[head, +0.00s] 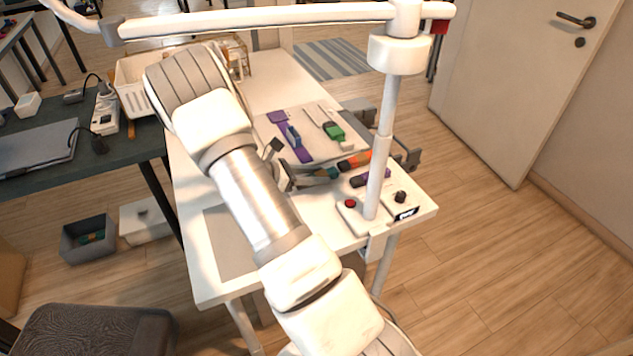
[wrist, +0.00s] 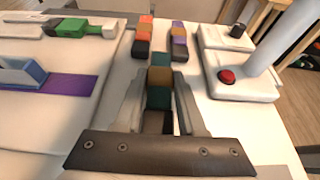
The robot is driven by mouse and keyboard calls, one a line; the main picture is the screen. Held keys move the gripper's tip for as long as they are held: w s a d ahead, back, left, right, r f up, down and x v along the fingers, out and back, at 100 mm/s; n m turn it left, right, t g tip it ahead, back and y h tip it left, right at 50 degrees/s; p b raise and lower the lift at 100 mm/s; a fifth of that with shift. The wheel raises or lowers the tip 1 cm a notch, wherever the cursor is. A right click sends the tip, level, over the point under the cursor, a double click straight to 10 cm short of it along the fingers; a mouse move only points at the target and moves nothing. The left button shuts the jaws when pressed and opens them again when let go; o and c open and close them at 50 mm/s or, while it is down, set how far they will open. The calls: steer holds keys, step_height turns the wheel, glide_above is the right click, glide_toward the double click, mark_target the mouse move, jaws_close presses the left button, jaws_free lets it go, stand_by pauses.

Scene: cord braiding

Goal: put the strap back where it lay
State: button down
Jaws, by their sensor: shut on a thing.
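My gripper (wrist: 161,95) is shut on a banded strap (wrist: 160,77) with teal, brown and dark sections. The strap lies between the two fingers and runs away from the wrist, low over the white table. In the head view my gripper (head: 296,180) is at the table's middle, and the strap's teal part (head: 327,173) shows just beyond it. My arm and fingers hide part of the strap. Whether it touches the table is unclear. A purple strap (head: 303,155) with a blue clip (wrist: 22,72) lies apart on a pale board (head: 265,130).
Beyond the held strap lie an orange and black piece (wrist: 143,35) and a purple, orange and black piece (wrist: 178,40). A green buckle (head: 335,131) is on the board. A box with a red button (wrist: 229,76) and a white post (head: 382,150) stand at right. A grey mat (head: 228,240) is bare.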

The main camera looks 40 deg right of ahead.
steer(key=shift+f, duration=1)
steer(key=shift+f, duration=0.25)
steer(key=c, duration=0.5)
jaws_free()
steer(key=shift+r, duration=0.1)
steer(key=shift+r, duration=0.1)
